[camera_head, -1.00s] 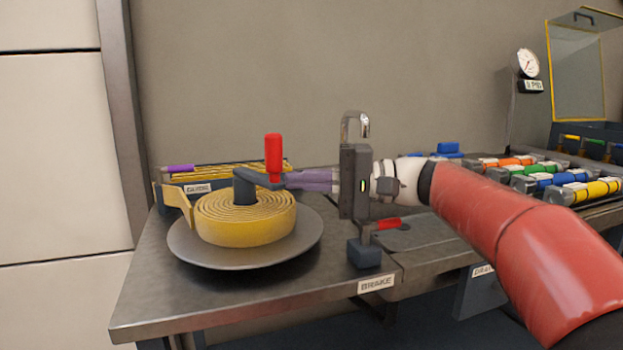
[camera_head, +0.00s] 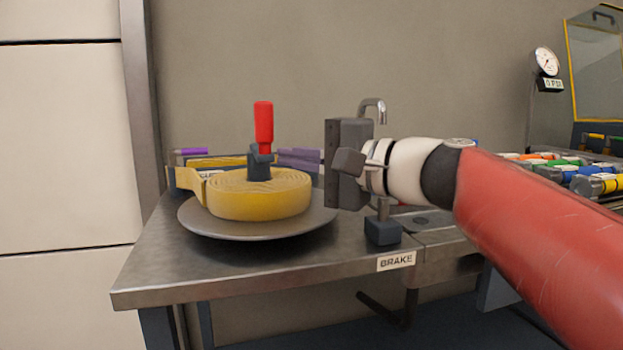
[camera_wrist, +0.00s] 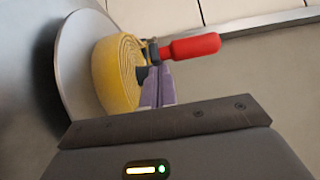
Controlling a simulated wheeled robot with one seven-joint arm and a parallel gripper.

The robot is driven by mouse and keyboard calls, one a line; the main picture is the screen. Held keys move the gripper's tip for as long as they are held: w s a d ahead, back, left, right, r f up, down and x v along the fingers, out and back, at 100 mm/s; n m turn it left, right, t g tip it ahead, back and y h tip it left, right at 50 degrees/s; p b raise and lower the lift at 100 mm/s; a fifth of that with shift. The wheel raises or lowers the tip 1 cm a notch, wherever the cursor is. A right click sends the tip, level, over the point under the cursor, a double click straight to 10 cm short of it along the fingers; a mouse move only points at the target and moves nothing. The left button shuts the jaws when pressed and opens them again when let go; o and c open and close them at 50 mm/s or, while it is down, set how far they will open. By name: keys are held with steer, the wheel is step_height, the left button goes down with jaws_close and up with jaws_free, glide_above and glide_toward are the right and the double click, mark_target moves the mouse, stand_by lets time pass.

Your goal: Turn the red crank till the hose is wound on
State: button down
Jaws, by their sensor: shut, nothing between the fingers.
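The red crank handle (camera_head: 263,124) stands upright on a dark crank arm (camera_head: 259,165) at the hub of the reel. It also shows in the wrist view (camera_wrist: 190,47). The yellow hose (camera_head: 262,200) lies coiled flat around the hub on a round grey plate (camera_head: 215,228). Its outer end runs through the guide at the left. My gripper (camera_head: 290,158) has purple fingers, which also show in the wrist view (camera_wrist: 158,88). They are shut and empty, right beside the crank handle's lower end; I cannot tell whether they touch it.
A pressure gauge (camera_head: 546,61) and several colour-banded cylinders (camera_head: 597,186) are at the right. The metal table (camera_head: 165,273) is clear at its front left.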

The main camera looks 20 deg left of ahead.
mark_target(260, 156)
steer(key=s+a+m+t+h, duration=0.1)
steer(key=t, duration=0.1)
steer(key=s+a+m+t+h, duration=0.1)
steer(key=s+a+m+t, duration=0.1)
steer(key=t, duration=0.1)
steer(key=shift+r+m, duration=0.15)
steer(key=shift+m, duration=0.15)
steer(key=shift+m+t+h, duration=0.6)
steer(key=shift+t+h, duration=0.2)
steer(key=shift+s+a+p, duration=0.25)
steer(key=shift+s+a, duration=0.05)
steer(key=shift+a, duration=0.7)
steer(key=shift+s+a+p, duration=0.2)
steer(key=shift+s+a, duration=0.1)
steer(key=shift+a, duration=0.65)
steer(key=shift+d, duration=0.1)
